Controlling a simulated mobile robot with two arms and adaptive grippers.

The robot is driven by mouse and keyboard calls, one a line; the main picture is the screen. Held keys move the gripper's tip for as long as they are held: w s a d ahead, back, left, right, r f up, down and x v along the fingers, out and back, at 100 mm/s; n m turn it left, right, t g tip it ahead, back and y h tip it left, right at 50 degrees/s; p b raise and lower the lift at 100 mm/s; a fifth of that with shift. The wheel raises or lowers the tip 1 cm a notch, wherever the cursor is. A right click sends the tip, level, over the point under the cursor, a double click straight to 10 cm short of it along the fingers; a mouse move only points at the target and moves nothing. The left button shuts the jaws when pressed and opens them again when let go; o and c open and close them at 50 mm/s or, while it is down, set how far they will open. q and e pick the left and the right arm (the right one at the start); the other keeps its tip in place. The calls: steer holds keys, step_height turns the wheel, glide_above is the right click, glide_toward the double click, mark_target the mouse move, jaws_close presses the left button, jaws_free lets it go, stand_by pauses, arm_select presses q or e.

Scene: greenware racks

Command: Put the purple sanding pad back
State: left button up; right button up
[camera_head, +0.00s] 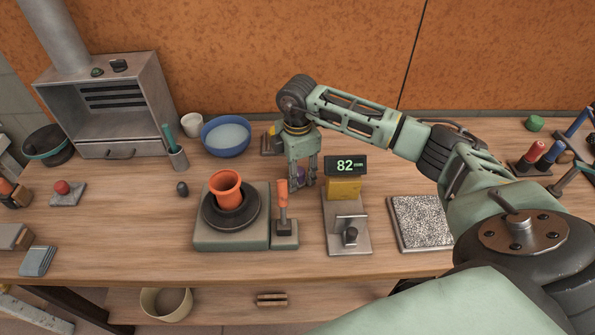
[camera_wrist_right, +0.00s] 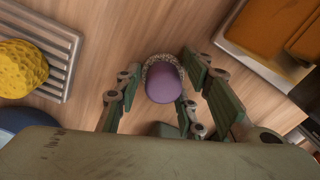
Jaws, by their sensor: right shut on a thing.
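The purple sanding pad (camera_wrist_right: 163,84) has a rounded purple body and a speckled grey rim. In the wrist view it sits between the green fingers of my right gripper (camera_wrist_right: 160,92), which is shut on it. In the head view the right gripper (camera_head: 302,180) points down over the table, behind the orange-handled tool, and only a bit of the pad (camera_head: 300,173) shows between the fingers. I cannot tell whether the pad touches the table. My left gripper is not in view.
A slatted grey rack (camera_wrist_right: 62,62) with a yellow sponge (camera_wrist_right: 20,68) lies nearby. A blue bowl (camera_head: 226,136) stands left of the gripper. A display reading 82 (camera_head: 345,166) stands close on the right. A wheel with an orange pot (camera_head: 227,190) is front left.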

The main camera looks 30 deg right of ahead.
steer(key=o, duration=1)
steer(key=shift+f, duration=0.1)
steer(key=shift+r, duration=0.3)
step_height(320, 180, up, 12)
steer(key=shift+f+b, duration=0.1)
steer(key=shift+b, duration=0.7)
